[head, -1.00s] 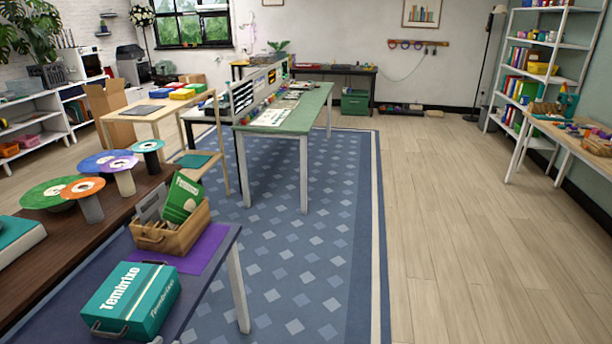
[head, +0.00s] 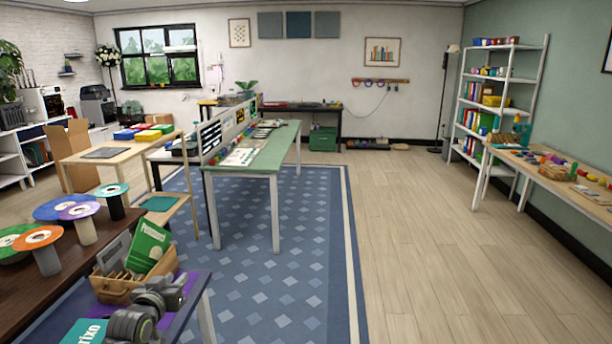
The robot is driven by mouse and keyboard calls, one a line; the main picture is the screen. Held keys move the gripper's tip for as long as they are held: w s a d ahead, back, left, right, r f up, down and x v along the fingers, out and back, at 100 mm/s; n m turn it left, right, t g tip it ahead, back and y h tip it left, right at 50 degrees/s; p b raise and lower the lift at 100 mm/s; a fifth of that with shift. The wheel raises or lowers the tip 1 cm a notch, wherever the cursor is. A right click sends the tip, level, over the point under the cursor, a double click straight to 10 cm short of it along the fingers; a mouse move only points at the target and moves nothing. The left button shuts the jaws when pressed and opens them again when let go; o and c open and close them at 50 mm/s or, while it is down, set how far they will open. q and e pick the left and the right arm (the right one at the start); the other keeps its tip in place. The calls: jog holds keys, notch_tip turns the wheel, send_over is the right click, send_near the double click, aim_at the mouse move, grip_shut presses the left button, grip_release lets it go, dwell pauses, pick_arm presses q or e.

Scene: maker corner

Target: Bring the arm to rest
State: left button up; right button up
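My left arm shows at the bottom left of the head view as dark grey rounded links. Its gripper (head: 168,291) is beside the front right of the wooden crate (head: 118,289), over the near table. The gripper is small and seen at an angle, so I cannot tell whether its fingers are open or shut. No held object can be made out. My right gripper is not in view.
The crate holds a green book (head: 148,246) and sits on a purple mat (head: 188,283). A teal box (head: 84,332) is cut off at the bottom edge, partly behind my arm. Several spools stand left. The wooden floor (head: 400,220) at right is clear.

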pick_arm(q)
jog(key=w+r+m+t+y, duration=0.1)
jog(key=w+r+m+t, duration=0.3)
jog(key=r, duration=0.3)
jog(key=s+a+f+n+g+y, duration=0.1)
jog(key=s+f+g, duration=0.25)
jog(key=f, duration=0.85)
jog(key=s+a+f+g, duration=0.2)
jog(key=s+f, duration=0.3)
jog(key=f, duration=0.7)
jog(key=s+f+n+g, duration=0.2)
jog(key=s+f+g, duration=0.3)
jog(key=s+f, duration=1.3)
jog(key=s+d+f+g, duration=0.1)
jog(key=s+f, duration=0.5)
jog(key=s, duration=0.7)
jog(key=s+d+f+g, duration=0.2)
jog(key=s+f+g, duration=0.2)
jog(key=s, duration=1)
jog(key=s+d+f+n+g, duration=0.1)
jog(key=s+d+f+g, duration=0.1)
jog(key=s+f, duration=0.7)
jog(key=s+g, duration=0.1)
jog(key=s, duration=0.4)
jog(key=shift+d+f, duration=0.2)
jog(key=shift+f, duration=0.2)
jog(key=shift+o, duration=0.4)
jog(key=shift+w, duration=0.15)
